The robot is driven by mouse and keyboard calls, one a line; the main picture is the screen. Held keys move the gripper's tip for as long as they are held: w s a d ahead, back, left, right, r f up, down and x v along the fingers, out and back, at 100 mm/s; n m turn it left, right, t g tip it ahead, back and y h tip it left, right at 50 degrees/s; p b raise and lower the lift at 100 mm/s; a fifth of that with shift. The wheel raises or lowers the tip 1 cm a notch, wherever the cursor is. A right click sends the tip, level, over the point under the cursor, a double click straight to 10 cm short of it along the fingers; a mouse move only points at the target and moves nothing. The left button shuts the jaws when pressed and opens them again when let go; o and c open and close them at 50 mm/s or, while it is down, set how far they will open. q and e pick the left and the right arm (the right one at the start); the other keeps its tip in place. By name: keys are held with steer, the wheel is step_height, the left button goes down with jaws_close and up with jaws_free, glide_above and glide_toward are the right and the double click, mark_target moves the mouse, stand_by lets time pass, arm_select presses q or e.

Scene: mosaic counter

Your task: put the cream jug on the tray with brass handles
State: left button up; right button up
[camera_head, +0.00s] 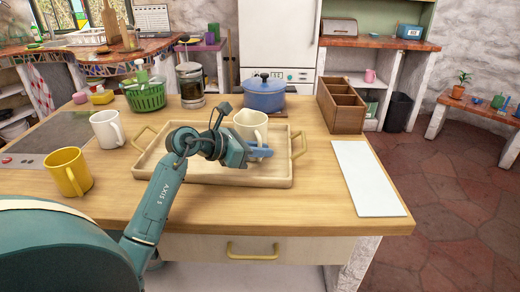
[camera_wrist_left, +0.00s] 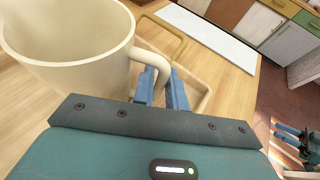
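The cream jug (camera_head: 250,122) is upright over the back right part of the tray with brass handles (camera_head: 215,179). In the left wrist view, the jug (camera_wrist_left: 70,50) fills the upper left, and its handle runs down between the blue fingers. My left gripper (camera_head: 260,152) is shut on this handle (camera_wrist_left: 152,62), and the fingers show close up in the left wrist view (camera_wrist_left: 163,90). The gripper hides the jug's lower part, so I cannot tell whether its base touches the tray.
A white mug (camera_head: 107,130) and a yellow mug (camera_head: 70,172) stand left of the tray. Behind it are a green basket (camera_head: 146,97), a French press (camera_head: 191,88) and a blue pot (camera_head: 264,95). A wooden divided box (camera_head: 341,108) and a white board (camera_head: 366,178) lie to the right.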

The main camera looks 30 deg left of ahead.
arm_select(q)
steer(key=o, duration=0.4)
steer(key=shift+r, duration=0.25)
steer(key=shift+s+a, duration=0.2)
steer(key=shift+s, duration=0.05)
steer(key=b+v, duration=0.1)
steer(key=v, duration=1)
steer(key=shift+s+r, duration=0.15)
steer(key=shift+s, duration=0.05)
